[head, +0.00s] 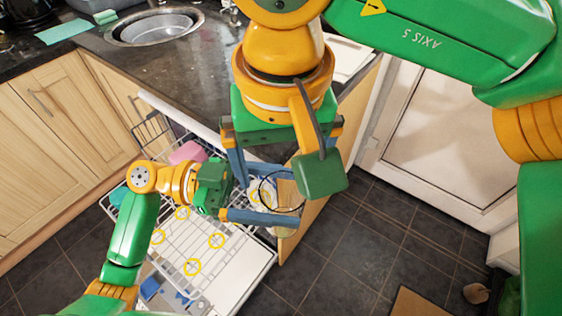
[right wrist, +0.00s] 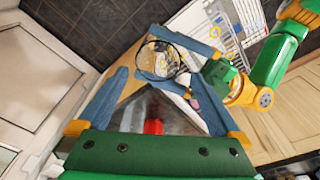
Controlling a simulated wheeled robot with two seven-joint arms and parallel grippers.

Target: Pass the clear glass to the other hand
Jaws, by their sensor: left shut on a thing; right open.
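The clear glass (head: 281,192) shows mainly as a thin dark round rim, above the right edge of the dishwasher rack. My left gripper (head: 290,197) is shut on it, with one blue finger on either side. In the right wrist view the glass rim (right wrist: 158,60) lies beyond my right fingertips, and the left gripper (right wrist: 150,53) holds it from the right. My right gripper (right wrist: 159,76) is open and comes down from above, its blue fingers apart and nothing held between them. In the head view a green part of my arm hides some of its fingers.
A pulled-out dishwasher rack (head: 170,248) with yellow rings lies below my left arm. A pink item (head: 187,152) sits in it. The dark granite counter (head: 205,65) with a round sink (head: 155,27) is behind. A white door (head: 445,140) and dark tiled floor are at right.

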